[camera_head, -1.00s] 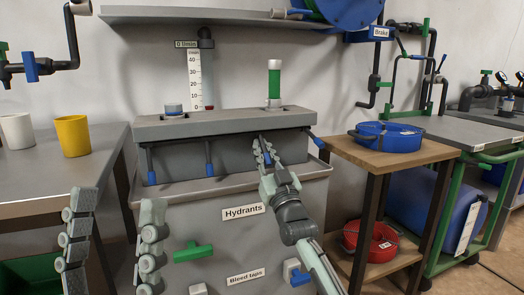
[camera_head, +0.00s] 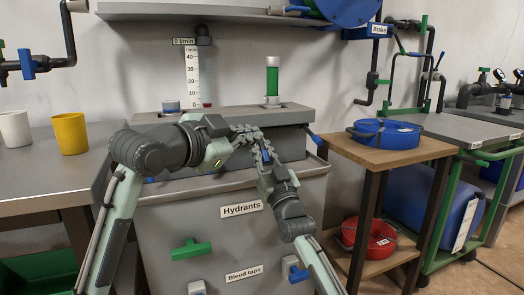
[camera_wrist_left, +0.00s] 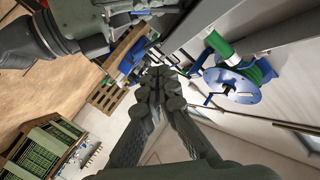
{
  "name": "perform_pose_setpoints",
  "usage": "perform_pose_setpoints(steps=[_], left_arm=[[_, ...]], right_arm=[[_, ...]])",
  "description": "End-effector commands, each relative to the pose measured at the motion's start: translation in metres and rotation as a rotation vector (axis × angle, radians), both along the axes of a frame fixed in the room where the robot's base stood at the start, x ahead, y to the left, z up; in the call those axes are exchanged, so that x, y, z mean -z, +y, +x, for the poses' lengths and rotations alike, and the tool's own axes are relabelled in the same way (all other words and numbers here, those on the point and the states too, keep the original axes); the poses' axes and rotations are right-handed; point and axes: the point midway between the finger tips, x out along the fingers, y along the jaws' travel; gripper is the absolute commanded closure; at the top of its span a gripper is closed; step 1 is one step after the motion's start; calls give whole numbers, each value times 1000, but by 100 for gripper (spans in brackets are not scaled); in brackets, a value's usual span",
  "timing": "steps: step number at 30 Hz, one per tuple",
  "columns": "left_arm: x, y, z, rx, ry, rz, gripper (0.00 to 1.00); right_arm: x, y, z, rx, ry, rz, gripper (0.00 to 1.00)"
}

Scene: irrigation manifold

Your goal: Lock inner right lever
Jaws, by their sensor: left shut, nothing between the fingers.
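The grey manifold block (camera_head: 290,115) stands above the cabinet labelled Hydrants, with levers along its front. The inner right lever is hidden behind my grippers at the block's front, so I cannot tell its position. My left gripper (camera_head: 254,134) is shut and empty, reaching in from the left with its tips at the front of the block. It also shows in the left wrist view (camera_wrist_left: 160,78), fingers together. My right gripper (camera_head: 262,148) is just beside and below it, overlapping it; whether it grips anything is unclear. The outer right lever (camera_head: 316,139) has a blue end and slants down to the right.
A green-filled tube (camera_head: 272,78) stands on the block. A wooden table (camera_head: 380,155) with a blue basket (camera_head: 385,130) stands right, a red basket (camera_head: 370,240) below it. A green tap (camera_head: 192,249) sticks out of the cabinet front. A yellow cup (camera_head: 70,133) stands left.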

Motion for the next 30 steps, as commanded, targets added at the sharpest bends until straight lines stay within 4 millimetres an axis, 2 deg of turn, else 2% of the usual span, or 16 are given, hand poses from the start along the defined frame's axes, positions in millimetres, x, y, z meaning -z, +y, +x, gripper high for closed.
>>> perform_pose_setpoints(steps=[1,6,14,20,30], left_arm=[[-9,-1,0,15,16,75,100],[-17,5,-9,61,93,301,100],[-19,12,-16,93,142,436,100],[-4,-3,3,94,146,438,100],[33,-41,52,93,145,437,100]], right_arm=[[-1,0,0,0,-2,1,100],[0,0,0,0,-2,1,100],[0,0,0,0,-2,1,100],[0,0,0,0,-2,1,100],[0,0,0,0,-1,0,100]])
